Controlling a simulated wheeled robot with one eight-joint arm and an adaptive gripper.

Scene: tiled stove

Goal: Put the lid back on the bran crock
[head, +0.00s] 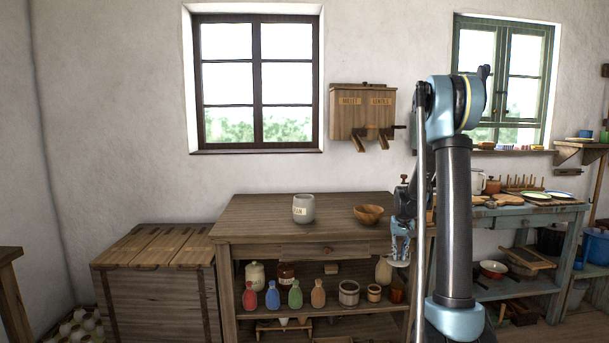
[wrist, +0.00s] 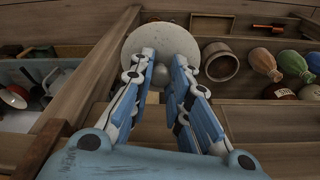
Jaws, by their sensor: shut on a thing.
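The bran crock (head: 303,209) is a pale grey pot with partly visible lettering. It stands upright on the wooden cabinet top (head: 260,232), left of its middle, with no lid seen on it. My gripper (head: 400,250) points down in front of the cabinet's right end, to the right of the crock and apart from it. It is shut on the lid (head: 398,263), a pale disc seen nearly edge-on below the fingers. In the wrist view my gripper (wrist: 161,66) has its two fingers around the knob of the round, speckled lid (wrist: 165,36). The crock is not in the wrist view.
A wooden bowl (head: 368,214) stands on the cabinet top between crock and gripper. A wooden chest (head: 155,255) is at left, a blue table (head: 515,217) at right. The wall dispenser (head: 362,112) hangs above.

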